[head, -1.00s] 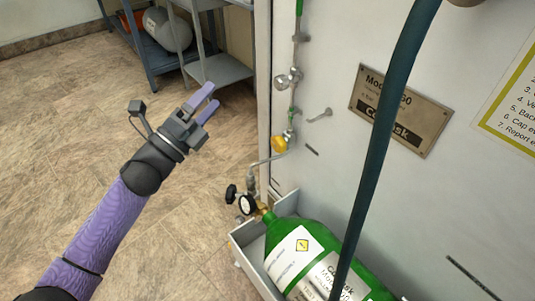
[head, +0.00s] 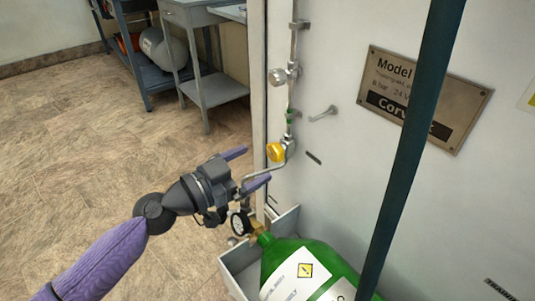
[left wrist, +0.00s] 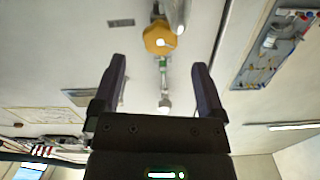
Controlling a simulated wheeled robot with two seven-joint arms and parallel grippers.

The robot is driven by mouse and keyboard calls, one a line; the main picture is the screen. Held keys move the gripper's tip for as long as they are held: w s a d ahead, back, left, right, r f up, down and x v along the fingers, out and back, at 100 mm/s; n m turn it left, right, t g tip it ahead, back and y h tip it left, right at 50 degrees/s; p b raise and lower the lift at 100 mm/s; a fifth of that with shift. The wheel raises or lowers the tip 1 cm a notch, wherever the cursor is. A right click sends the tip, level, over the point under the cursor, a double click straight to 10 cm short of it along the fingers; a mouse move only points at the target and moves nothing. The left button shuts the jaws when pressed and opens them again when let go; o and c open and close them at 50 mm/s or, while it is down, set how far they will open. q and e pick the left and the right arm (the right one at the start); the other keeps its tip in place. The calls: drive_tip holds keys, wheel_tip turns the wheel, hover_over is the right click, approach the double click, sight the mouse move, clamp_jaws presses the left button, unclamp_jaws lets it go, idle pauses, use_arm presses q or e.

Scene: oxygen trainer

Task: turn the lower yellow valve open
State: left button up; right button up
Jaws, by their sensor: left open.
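The lower yellow valve (head: 275,152) is a round yellow knob on the thin metal pipe along the white panel. In the left wrist view the yellow valve (left wrist: 159,38) shows beyond the fingertips, near the top middle. My left gripper (head: 257,167) is open and empty, just left of and below the valve in the head view. In the left wrist view its two fingers (left wrist: 160,62) stand wide apart, with the valve ahead between their lines. No contact with the valve shows. My right gripper is not in view.
A green cylinder (head: 318,254) with a gauge (head: 238,224) stands in a grey tray (head: 232,272) below. A silver knob (head: 278,77) sits higher on the pipe. A dark blue post (head: 412,150) crosses the right side. A workbench (head: 206,90) stands behind.

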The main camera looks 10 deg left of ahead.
sight(272, 154)
use_arm(q)
drive_tip(key=x, duration=0.4)
drive_tip(key=shift+w+d, duration=0.25)
drive_tip(key=shift+c, duration=0.2)
